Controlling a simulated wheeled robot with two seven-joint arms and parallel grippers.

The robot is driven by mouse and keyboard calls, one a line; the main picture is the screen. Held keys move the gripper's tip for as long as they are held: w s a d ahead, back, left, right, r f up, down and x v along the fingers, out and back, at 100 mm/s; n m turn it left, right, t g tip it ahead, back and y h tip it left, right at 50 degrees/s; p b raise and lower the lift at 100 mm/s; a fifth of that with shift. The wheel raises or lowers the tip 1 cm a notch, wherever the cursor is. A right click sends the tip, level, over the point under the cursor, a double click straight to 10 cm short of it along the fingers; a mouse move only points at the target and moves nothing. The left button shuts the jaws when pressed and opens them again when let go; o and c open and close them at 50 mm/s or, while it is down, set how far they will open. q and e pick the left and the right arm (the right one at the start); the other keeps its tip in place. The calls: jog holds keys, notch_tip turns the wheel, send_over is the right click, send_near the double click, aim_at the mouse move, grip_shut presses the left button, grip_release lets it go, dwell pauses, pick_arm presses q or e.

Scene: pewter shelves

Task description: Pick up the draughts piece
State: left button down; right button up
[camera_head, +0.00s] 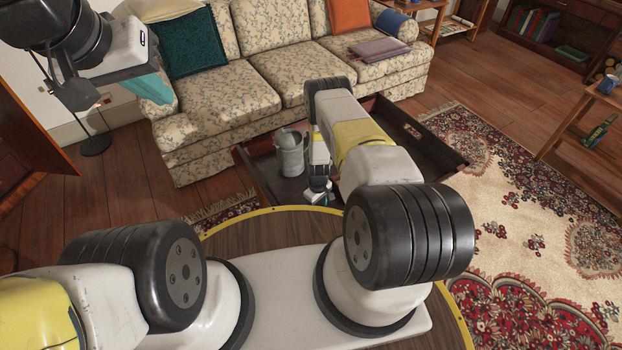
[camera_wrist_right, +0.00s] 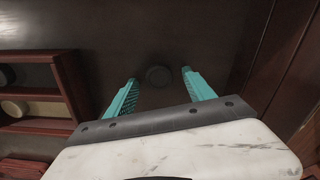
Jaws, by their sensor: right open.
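A small dark round draughts piece (camera_wrist_right: 158,76) lies on a dark flat surface in the right wrist view. It sits between and slightly beyond the two teal fingers of my right gripper (camera_wrist_right: 158,84), which is open, with a gap on both sides of the piece. In the head view my right gripper (camera_head: 317,196) is low over the dark table, mostly hidden by its arm, and I cannot make out the piece there. My left gripper (camera_head: 150,87) is raised at the upper left, away from the table, its teal fingers seen edge-on.
A wooden compartment box (camera_wrist_right: 45,91) holding a pale round piece (camera_wrist_right: 14,107) stands left of the right gripper. A grey watering can (camera_head: 290,152) stands on the raised-edge dark table (camera_head: 440,146). A floral sofa (camera_head: 225,97) is behind; rug floor (camera_head: 530,210) is open right.

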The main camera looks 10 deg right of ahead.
grip_shut()
jog(key=shift+r, duration=0.1)
notch_tip(320, 180, up, 10)
dwell(0.7)
